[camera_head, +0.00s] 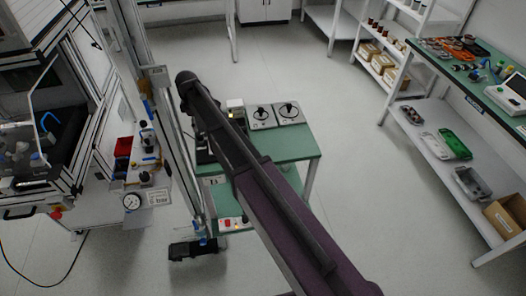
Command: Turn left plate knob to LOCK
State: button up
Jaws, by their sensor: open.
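Two grey plates with dark round knobs lie side by side on a small green-topped table (298,143). The left plate (254,124) carries the left knob (261,114). The right plate (298,120) carries the right knob (289,109). Both are too small to read any LOCK marking or the exact knob angle. My dark and purple arm crosses the picture from the lower right to the upper left, passing just left of the left plate. My gripper cannot be made out; nothing of mine is seen touching either knob.
A box with a yellow mark (236,108) stands left of the plates, partly behind my arm. A framed machine (60,120) fills the left side. A green-topped bench (470,85) with shelves stands at right. The floor between is clear.

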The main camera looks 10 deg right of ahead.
aim_at(199, 134)
jog(key=shift+r+p, duration=3.6)
jog(key=shift+r, duration=0.3)
jog(key=s+d+f+m+b, duration=0.4)
jog(key=s+d+m, duration=0.2)
jog(key=s+d, duration=0.4)
jog(key=s+d+f+m+b, duration=0.4)
jog(key=s+d+m, duration=0.3)
jog(key=s+d, duration=0.3)
jog(key=shift+s+d, duration=0.4)
jog(key=shift+s, duration=0.6)
jog(key=s, duration=0.1)
jog(key=s+d+m, duration=0.2)
jog(key=s, duration=0.1)
